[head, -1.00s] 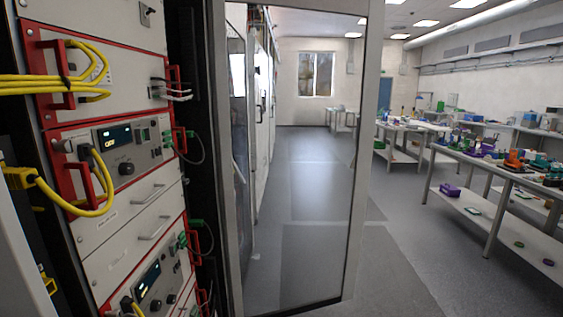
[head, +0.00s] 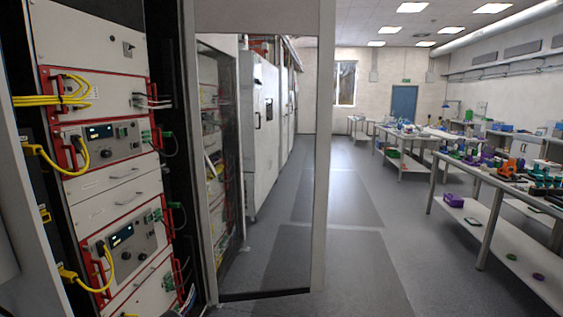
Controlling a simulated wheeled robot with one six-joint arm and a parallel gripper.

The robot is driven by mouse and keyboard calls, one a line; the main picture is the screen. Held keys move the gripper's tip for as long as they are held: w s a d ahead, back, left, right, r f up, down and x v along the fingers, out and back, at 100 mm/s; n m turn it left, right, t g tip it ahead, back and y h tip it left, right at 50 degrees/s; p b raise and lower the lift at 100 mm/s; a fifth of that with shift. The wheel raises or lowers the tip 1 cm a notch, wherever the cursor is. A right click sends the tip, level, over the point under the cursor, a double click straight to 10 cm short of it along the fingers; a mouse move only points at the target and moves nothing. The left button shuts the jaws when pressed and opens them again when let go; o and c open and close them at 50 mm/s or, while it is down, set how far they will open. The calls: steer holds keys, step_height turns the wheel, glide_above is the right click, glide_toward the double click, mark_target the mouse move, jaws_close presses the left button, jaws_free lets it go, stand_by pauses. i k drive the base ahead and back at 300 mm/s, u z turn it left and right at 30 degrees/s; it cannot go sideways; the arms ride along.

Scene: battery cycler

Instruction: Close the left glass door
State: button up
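A glass door (head: 325,160) with a grey frame stands open at the middle of the head view. It sticks out from the right side of the battery cycler rack (head: 95,110), which fills the left of the view. I see more cabinets and the floor through its pane. No handle on the door is clear to me. The rack front is uncovered, with red-handled instrument units and yellow cables. My gripper is not in view.
Long white benches with lab items (head: 500,180) run along the right side. White cabinets (head: 262,130) stand in a row beyond the door. The grey floor (head: 375,270) between the door and benches is clear.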

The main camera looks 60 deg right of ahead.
mark_target(316, 19)
steer(key=k, duration=0.2)
steer(key=z, duration=2.6)
steer(key=i, duration=7.3)
steer(key=u, duration=4.85)
